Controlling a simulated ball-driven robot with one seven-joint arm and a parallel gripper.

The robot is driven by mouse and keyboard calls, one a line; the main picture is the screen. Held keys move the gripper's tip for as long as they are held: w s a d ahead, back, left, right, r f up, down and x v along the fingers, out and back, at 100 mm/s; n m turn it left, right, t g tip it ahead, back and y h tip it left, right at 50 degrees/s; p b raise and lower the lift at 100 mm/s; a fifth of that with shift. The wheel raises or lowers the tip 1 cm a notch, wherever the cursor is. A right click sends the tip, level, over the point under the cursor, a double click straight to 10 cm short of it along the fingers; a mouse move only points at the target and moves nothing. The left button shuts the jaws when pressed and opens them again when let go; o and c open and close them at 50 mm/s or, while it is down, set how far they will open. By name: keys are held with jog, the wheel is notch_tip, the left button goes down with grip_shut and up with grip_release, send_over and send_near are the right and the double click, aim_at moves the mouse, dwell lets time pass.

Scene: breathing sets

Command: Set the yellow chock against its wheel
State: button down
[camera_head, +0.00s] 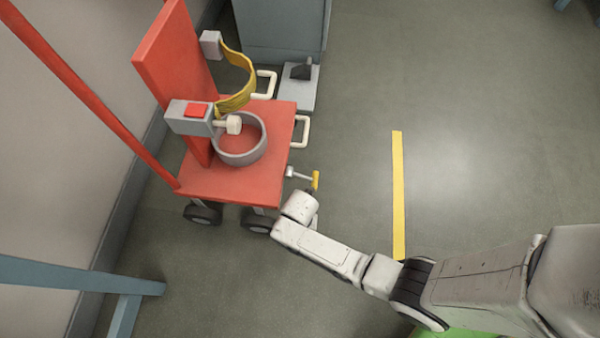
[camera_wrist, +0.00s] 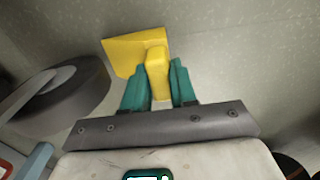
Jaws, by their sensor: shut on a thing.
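The yellow chock (camera_wrist: 122,54) shows in the wrist view as a wedge-like block with an upright grip. My gripper (camera_wrist: 158,78) is shut on that grip, its two teal fingers on either side. A dark wheel with a grey hub (camera_wrist: 62,98) is to the left of the chock in the wrist view, with a visible gap between them. In the head view my wrist is beside the near right wheel (camera_head: 257,221) of the red cart (camera_head: 245,183). There my wrist hides the gripper's fingers and the chock.
The cart carries a grey ring (camera_head: 262,150) and a yellow strap (camera_head: 240,98). A yellow-tipped lever (camera_head: 315,181) sticks out from its right side, close to my wrist. A blue-grey frame (camera_head: 75,275) stands at lower left. Floor around the yellow stripe (camera_head: 398,190) is clear.

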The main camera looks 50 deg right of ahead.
jog(key=shift+f, duration=0.15)
jog(key=c, duration=1.4)
grip_release()
jog(key=shift+f, duration=0.1)
jog(key=o, duration=0.5)
notch_tip(320, 180, up, 12)
jog(key=p, duration=0.7)
jog(key=shift+r+p, duration=0.2)
jog(key=shift+p, duration=0.1)
